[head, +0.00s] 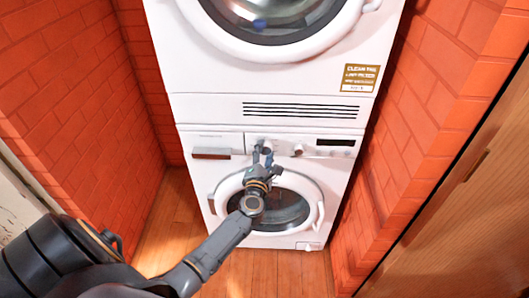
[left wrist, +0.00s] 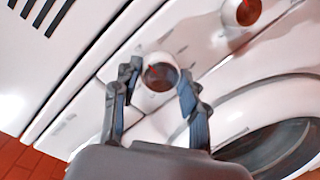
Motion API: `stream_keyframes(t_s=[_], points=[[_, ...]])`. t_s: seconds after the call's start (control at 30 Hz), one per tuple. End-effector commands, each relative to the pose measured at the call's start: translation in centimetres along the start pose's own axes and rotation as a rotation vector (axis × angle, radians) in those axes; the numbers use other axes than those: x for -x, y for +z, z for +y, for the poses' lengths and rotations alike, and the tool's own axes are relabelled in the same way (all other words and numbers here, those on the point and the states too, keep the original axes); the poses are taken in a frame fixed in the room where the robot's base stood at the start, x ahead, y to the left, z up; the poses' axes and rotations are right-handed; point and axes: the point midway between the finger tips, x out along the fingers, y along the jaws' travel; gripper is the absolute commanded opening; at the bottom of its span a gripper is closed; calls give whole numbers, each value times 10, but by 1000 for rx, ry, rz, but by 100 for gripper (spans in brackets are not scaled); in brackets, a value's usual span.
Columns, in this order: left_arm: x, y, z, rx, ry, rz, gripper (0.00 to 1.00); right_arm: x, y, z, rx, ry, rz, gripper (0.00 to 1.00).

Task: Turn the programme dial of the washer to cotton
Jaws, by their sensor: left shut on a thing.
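The white washer (head: 229,176) stands at the bottom of a stack, with its control panel above a round door. Two round dials sit on the panel. My left gripper (head: 263,155) is at the left dial, which shows between its fingers in the left wrist view (left wrist: 160,73). The fingers (left wrist: 158,88) are shut on that dial, one on each side. The other dial (head: 298,150) is free, to the right, and also shows in the left wrist view (left wrist: 243,13). Both dials carry a red mark. The programme lettering is too small to read. My right gripper is not in view.
A white dryer (head: 205,80) with a round door is stacked on the washer. The panel also has a drawer (head: 211,153) at left and a dark display (head: 335,142) at right. Brick walls (head: 70,80) close in both sides; wooden floor (head: 170,215) lies in front.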

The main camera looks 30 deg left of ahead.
Motion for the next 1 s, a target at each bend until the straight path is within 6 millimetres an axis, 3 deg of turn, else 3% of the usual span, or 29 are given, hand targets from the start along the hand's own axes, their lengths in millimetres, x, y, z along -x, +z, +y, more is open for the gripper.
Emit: stream_keyframes(t_s=[0.6, 1.0], points=[[0, 3, 4, -440, -46, 32, 12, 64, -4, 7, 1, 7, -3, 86], [0, 2, 2, -684, -70, 47, 12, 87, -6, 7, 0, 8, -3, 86]])
